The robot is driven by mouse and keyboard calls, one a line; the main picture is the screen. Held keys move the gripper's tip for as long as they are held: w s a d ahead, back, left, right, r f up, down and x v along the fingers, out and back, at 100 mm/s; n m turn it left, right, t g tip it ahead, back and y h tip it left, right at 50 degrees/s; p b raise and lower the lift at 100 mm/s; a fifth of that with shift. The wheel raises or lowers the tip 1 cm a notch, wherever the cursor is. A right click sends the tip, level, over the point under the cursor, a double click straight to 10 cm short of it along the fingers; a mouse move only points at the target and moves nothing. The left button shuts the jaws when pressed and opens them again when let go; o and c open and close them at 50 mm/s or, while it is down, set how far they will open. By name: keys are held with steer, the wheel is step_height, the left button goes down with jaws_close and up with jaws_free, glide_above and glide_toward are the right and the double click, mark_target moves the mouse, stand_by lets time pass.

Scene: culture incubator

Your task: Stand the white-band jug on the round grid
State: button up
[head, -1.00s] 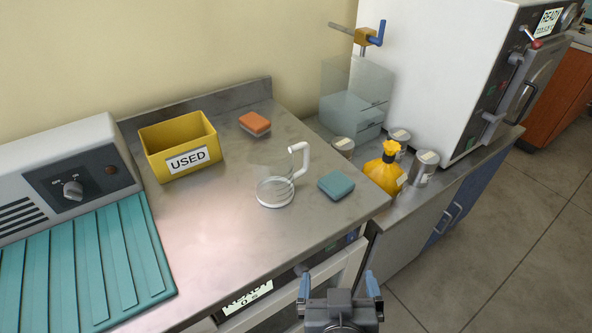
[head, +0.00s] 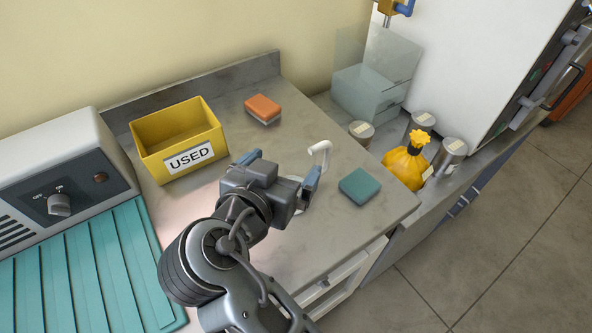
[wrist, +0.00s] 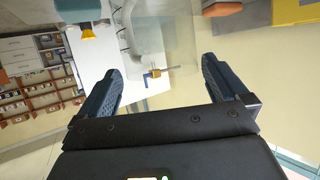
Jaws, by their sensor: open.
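The clear jug with a white band and white handle (head: 320,150) stands on the steel counter. In the head view my gripper and arm hide most of its body, and the handle shows beyond the fingers. My gripper (head: 281,168) is open at the jug, its two blue fingers apart. In the wrist view a see-through shape that looks like the jug (wrist: 165,38) lies ahead of the gap between the fingers of my gripper (wrist: 160,75). I cannot tell whether a finger touches it. No round grid shows in these frames.
A teal sponge (head: 360,186) lies right of the jug. An orange sponge (head: 263,108) and a yellow USED bin (head: 178,140) are behind. A grey machine (head: 60,165) and ribbed teal mat (head: 85,265) are left. A yellow bottle (head: 406,165) and tins (head: 452,155) stand right.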

mark_target(298, 148)
steer(key=shift+p+x, duration=0.6)
steer(key=shift+x, duration=1.65)
steer(key=c, duration=1.2)
steer(key=shift+r, duration=0.1)
steer(key=shift+r, duration=0.1)
